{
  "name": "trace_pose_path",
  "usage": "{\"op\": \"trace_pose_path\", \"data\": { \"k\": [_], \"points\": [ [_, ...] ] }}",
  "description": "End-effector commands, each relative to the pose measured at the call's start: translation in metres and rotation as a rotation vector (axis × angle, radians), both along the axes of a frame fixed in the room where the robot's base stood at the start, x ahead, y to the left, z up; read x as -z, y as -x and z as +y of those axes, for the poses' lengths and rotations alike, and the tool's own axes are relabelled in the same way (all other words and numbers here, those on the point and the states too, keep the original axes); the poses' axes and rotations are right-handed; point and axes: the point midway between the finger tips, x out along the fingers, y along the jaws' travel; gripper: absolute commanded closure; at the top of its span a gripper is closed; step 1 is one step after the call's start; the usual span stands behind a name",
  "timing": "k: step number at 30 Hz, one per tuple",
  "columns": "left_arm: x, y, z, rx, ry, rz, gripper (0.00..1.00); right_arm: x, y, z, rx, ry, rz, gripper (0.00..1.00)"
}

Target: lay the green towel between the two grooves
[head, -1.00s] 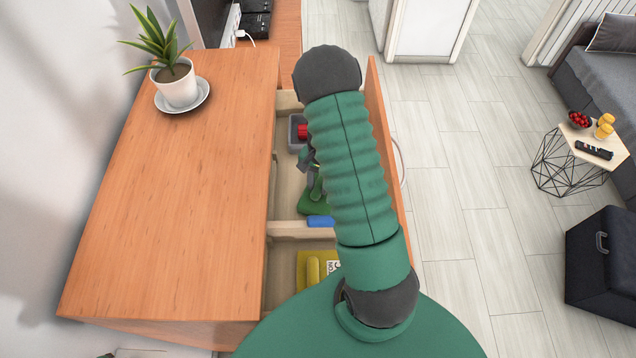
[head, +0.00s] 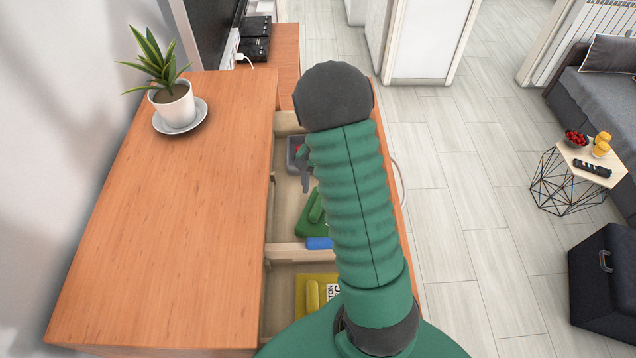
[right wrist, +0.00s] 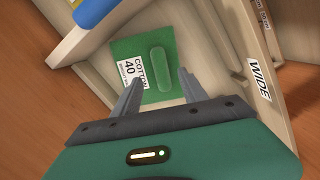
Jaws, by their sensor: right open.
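The green towel (head: 312,224) lies flat in the open drawer, in the compartment beyond a wooden divider. In the right wrist view the green towel (right wrist: 185,42) shows a raised green roll on top and a white label reading COTTON 40. My right gripper (right wrist: 162,76) is open and empty, its two fingers spread over the near part of the towel. I cannot tell whether they touch it. In the head view my right arm hides most of this gripper and part of the drawer. The grooves cannot be made out clearly. My left gripper is not in view.
A yellow towel (head: 317,287) lies in the nearer compartment. A blue object (head: 319,243) sits at the divider (head: 287,253). A grey bin (head: 294,150) is at the drawer's far end. A potted plant (head: 173,103) stands on the otherwise clear cabinet top (head: 170,220).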

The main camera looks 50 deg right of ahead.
Motion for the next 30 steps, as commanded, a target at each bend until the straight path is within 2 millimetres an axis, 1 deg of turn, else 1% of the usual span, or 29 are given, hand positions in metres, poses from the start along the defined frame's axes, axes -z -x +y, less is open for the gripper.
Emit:
{"op": "trace_pose_path", "data": {
  "k": [1, 3, 7, 10, 20, 23, 25, 26, 27, 30],
  "points": [
    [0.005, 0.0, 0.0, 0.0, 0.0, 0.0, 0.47, -0.01, -0.002, -0.002, 0.0, 0.004, -0.005, 0.5],
    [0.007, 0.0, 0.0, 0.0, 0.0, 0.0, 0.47, -0.023, -0.002, -0.003, 0.0, 0.002, -0.003, 0.5],
    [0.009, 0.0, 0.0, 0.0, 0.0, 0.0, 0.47, -0.038, -0.002, -0.006, 0.001, 0.0, -0.001, 0.5],
    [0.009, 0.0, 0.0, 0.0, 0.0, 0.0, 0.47, -0.042, -0.002, -0.006, 0.001, -0.002, 0.002, 0.5],
    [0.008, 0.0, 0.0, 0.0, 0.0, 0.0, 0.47, -0.042, -0.001, -0.006, 0.001, -0.002, 0.002, 0.5],
    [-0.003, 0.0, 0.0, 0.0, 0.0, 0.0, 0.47, -0.053, -0.001, -0.006, 0.001, -0.001, 0.0, 0.5],
    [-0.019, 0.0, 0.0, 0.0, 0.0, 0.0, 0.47, -0.07, -0.002, -0.006, 0.001, -0.001, 0.0, 0.5],
    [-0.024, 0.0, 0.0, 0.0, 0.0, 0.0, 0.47, -0.075, -0.002, -0.006, 0.001, -0.001, 0.0, 0.5],
    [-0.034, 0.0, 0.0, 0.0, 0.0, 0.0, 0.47, -0.084, -0.002, -0.006, 0.001, -0.001, 0.0, 0.5],
    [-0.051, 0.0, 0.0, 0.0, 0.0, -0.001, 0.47, -0.101, -0.002, -0.005, 0.001, -0.001, 0.001, 0.5]
  ]
}}
